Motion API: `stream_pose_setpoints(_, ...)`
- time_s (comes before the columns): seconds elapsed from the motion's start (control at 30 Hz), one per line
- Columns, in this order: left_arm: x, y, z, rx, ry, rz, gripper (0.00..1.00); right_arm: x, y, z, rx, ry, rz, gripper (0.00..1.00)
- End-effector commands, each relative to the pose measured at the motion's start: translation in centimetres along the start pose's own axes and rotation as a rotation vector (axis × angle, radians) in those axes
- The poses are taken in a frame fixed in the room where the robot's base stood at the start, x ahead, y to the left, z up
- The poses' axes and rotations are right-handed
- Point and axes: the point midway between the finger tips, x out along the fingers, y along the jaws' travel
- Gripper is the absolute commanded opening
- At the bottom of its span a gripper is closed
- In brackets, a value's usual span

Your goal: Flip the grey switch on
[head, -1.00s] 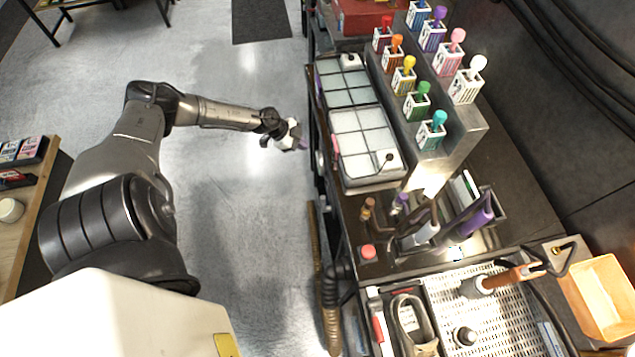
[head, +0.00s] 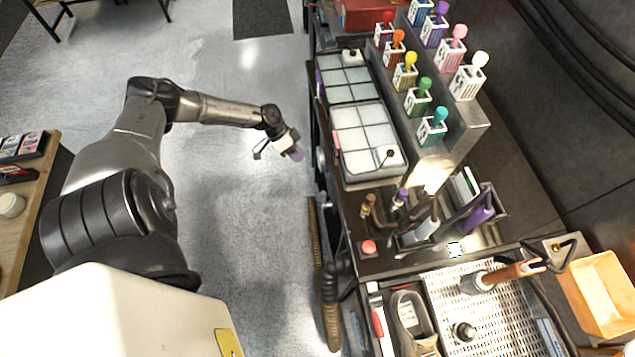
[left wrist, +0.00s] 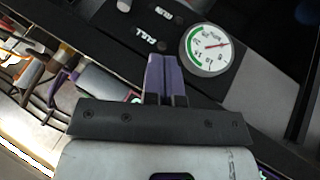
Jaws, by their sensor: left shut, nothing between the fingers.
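My left gripper (head: 294,153) is beside the left side of the workbench, in front of its front face. In the left wrist view its purple fingers (left wrist: 165,75) are shut together with nothing between them, and they point at a dark panel (left wrist: 95,30). The panel carries small white lettering and a round gauge (left wrist: 207,50) just right of the fingertips. A small pale knob-like part (left wrist: 123,5) shows at the top edge of the wrist view; I cannot tell whether it is the grey switch. The switch is not clearly seen in the head view. My right gripper is not in view.
A ribbed hose (head: 328,290) hangs at the bench's front. The floor (head: 235,220) left of it is clear.

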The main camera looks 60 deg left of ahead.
Motion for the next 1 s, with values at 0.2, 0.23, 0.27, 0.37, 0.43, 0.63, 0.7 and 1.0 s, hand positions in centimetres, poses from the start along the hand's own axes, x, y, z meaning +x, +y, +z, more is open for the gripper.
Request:
stream_pose_setpoints(0.2, 1.4, 0.0, 0.0, 0.0, 0.003, 0.002, 0.0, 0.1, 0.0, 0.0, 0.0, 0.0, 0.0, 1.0)
stream_pose_setpoints(0.23, 1.8, 0.0, 0.0, -0.001, 0.003, 0.002, 0.0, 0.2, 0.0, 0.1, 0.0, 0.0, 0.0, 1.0)
stream_pose_setpoints(0.27, 2.2, 0.0, 0.0, 0.0, 0.003, 0.002, 0.0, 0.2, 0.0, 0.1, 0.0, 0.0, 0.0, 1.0)
stream_pose_setpoints(0.37, 4.1, 0.0, 0.0, 0.0, 0.004, 0.003, 0.0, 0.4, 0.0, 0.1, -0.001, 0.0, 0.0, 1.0)
stream_pose_setpoints(0.43, 5.5, 0.1, -0.1, 0.0, 0.003, 0.003, 0.0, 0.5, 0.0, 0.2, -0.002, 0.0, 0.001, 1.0)
stream_pose_setpoints(0.63, 9.2, 0.0, 0.0, -0.001, 0.003, 0.002, 0.0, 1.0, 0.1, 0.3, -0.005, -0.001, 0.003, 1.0)
stream_pose_setpoints(0.7, 10.3, 0.0, 0.0, 0.0, 0.002, 0.001, 0.0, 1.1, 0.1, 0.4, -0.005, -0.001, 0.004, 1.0)
stream_pose_setpoints(1.0, 11.2, 3.0, -0.2, 0.002, 0.001, 0.0, 0.0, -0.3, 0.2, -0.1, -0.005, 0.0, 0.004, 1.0)
